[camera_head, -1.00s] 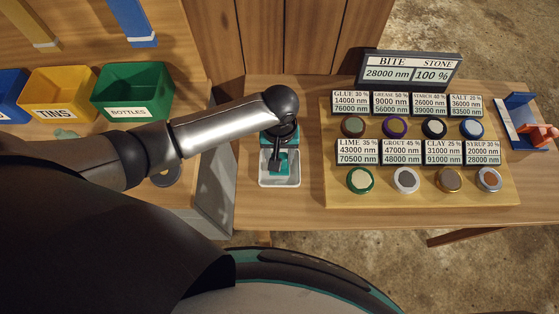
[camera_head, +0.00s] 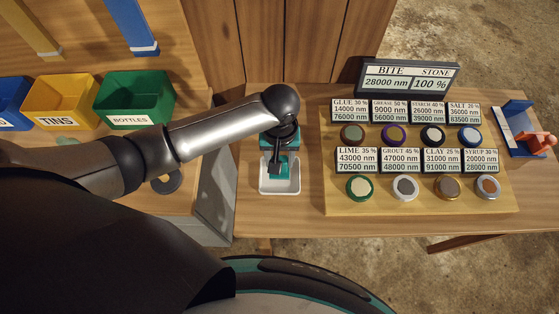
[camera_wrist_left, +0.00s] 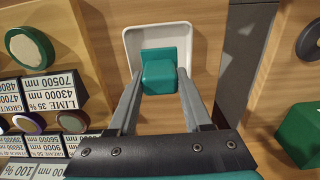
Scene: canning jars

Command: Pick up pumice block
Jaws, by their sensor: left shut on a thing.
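A teal block (camera_wrist_left: 160,76), which I take to be the pumice block, is between the two fingers of my left gripper (camera_wrist_left: 159,74) in the left wrist view. The gripper is shut on it. A flatter teal part (camera_wrist_left: 160,54) shows just behind it; I cannot tell if it belongs to the block. The block is over a small white tray (camera_wrist_left: 133,45). In the head view, my left gripper (camera_head: 277,172) points down over the tray (camera_head: 280,190), and the arm hides part of both. I cannot tell whether the block touches the tray floor. My right gripper is not in view.
A wooden board (camera_head: 420,208) with several round-lidded jars and labels stands right of the tray. A sign (camera_head: 408,78) stands behind it. A green bin (camera_head: 134,98) and a yellow bin (camera_head: 60,100) are at left. A blue holder (camera_head: 522,135) is at far right.

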